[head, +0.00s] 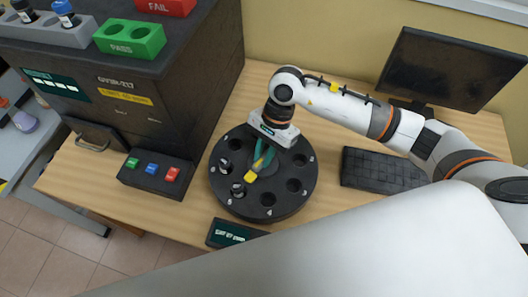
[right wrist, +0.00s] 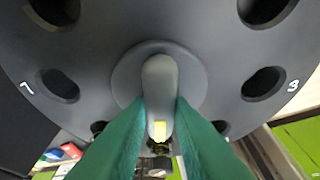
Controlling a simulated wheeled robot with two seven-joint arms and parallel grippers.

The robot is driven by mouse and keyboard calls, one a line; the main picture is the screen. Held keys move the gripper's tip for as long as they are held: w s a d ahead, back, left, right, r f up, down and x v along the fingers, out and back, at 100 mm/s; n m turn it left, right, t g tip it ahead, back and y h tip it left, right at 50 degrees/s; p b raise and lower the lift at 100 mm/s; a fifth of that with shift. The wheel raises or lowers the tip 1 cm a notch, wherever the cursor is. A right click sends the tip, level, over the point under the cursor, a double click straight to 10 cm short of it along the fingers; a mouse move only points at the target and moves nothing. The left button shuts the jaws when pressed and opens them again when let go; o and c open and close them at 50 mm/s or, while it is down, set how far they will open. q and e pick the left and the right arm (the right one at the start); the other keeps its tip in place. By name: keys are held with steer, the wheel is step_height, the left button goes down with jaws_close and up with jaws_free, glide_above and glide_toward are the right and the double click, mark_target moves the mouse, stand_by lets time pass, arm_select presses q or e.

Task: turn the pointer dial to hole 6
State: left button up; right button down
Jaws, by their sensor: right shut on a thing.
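The round black dial (head: 296,206) lies on the wooden table, with numbered holes around its rim. Its pointer has a yellow tip (head: 250,179) aimed toward the lower left, close to the hole marked 5. My right gripper (head: 262,160) reaches down over the dial's centre, its green fingers shut on the grey pointer knob. In the right wrist view, the knob (right wrist: 160,80) stands between the two green fingers, with the yellow tip (right wrist: 160,130) below it. Dark-capped vials stand in two holes (head: 225,166) on the dial's left side. My left gripper is out of view.
A button box (head: 156,175) with green, blue and red buttons sits left of the dial. A small display (head: 234,234) lies in front. A keyboard (head: 382,170) and monitor (head: 450,70) are right. A dark cabinet (head: 185,105) stands behind left.

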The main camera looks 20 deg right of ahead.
steer(key=m+b, duration=0.1)
steer(key=m+t+b, duration=0.1)
steer(key=m+b, duration=0.1)
steer(key=shift+d+f+m+y, duration=0.1)
steer(key=shift+f+m+y, duration=0.1)
steer(key=shift+m+y, duration=0.1)
steer(key=m+t+b, duration=0.1)
steer(key=m+b, duration=0.2)
steer(key=shift+s+r+m+t, duration=0.1)
steer(key=shift+m+t, duration=0.2)
steer(key=shift+r+m+t+b, duration=0.1)
steer(key=shift+m+t+b, duration=0.2)
steer(key=shift+m+b, duration=0.35)
steer(key=shift+m, duration=0.25)
steer(key=c, duration=1.3)
jaws_free()
steer(key=v, duration=1.2)
steer(key=shift+s+d+b, duration=0.1)
steer(key=shift+b, duration=0.2)
